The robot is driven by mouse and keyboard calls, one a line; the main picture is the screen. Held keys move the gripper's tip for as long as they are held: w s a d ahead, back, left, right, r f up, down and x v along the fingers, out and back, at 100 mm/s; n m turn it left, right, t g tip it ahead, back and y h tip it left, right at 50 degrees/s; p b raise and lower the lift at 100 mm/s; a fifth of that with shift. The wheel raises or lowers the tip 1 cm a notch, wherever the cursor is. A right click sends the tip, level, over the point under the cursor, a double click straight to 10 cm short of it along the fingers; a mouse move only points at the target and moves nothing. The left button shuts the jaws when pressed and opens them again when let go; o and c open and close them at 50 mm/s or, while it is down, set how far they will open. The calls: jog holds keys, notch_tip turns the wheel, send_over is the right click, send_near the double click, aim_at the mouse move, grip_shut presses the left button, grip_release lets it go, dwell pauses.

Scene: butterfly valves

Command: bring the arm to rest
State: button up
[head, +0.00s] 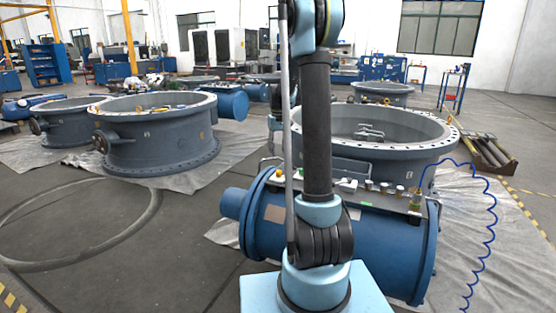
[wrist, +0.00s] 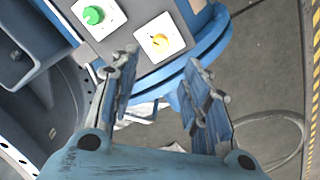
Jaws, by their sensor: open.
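My gripper (wrist: 160,85) shows in the wrist view with its two fingers spread apart, open and empty. Beyond the fingers are a panel with a green button (wrist: 93,15) on a white box and a yellow knob (wrist: 160,40) on another white box. My arm stands upright in the middle of the head view, in front of a blue cylinder (head: 390,248).
A large grey valve ring (head: 400,147) stands behind the blue cylinder. More grey valve bodies (head: 160,145) stand at the left on pale sheeting. A coiled blue hose (head: 490,230) hangs at the right. The left front floor is open.

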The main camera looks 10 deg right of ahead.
jog(key=shift+r, duration=0.75)
